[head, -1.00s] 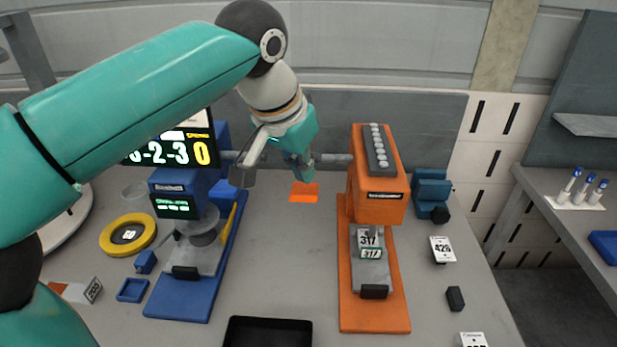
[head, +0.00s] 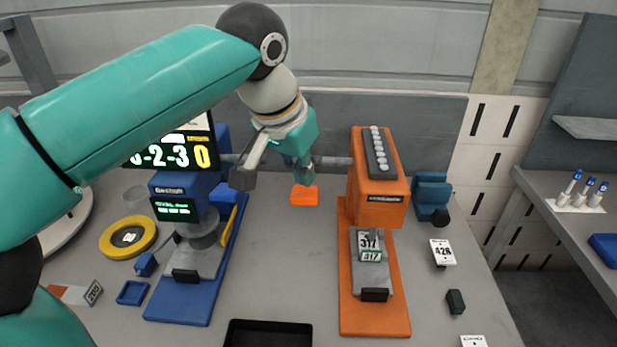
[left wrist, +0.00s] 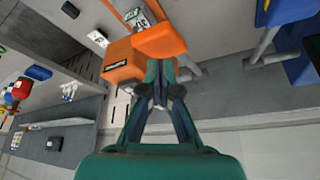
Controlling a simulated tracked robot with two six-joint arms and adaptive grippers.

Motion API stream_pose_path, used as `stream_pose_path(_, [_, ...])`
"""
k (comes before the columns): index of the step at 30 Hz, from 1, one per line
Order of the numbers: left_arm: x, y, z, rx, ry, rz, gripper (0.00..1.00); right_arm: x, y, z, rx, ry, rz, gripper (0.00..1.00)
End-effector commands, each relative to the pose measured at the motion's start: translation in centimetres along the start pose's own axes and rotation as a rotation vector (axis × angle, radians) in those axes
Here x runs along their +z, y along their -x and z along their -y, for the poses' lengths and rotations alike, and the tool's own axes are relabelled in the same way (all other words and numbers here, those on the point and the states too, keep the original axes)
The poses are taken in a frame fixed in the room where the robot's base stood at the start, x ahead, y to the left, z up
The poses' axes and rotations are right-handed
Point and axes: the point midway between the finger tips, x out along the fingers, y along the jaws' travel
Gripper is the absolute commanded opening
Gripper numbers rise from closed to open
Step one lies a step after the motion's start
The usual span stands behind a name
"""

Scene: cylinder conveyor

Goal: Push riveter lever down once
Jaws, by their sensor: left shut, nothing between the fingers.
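The orange riveter (head: 380,207) stands right of centre on the bench, with a 317 tag (head: 369,242) at its work plate. A grey shaft (head: 335,160) comes out of its left side. An orange block (head: 304,196), which looks like the lever's grip, shows just below my left gripper (head: 304,181). In the left wrist view the block (left wrist: 160,41) lies just beyond my shut, empty fingertips (left wrist: 163,66). I cannot tell whether they touch it. The gripper hides the lever's middle. My right gripper is not in view.
A blue machine (head: 184,293) stands to the left, beside a yellow ring (head: 127,235). A black tray (head: 268,334) lies at the front. A teal device (head: 432,190) and a 429 tag (head: 442,252) sit on the right. The bench between the machines is mostly clear.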

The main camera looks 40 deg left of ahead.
Motion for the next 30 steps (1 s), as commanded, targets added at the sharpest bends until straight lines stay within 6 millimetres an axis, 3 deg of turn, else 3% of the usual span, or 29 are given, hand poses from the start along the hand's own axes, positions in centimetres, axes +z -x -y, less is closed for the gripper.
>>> stream_pose_path(8, [0.2, -0.4, 0.0, 0.0, 0.0, 0.0, 0.0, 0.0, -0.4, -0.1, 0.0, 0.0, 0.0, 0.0])
stream_pose_path(30, [2.3, -5.3, 0.1, -0.001, 0.001, 0.001, 0.0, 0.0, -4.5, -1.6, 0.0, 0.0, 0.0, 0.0])
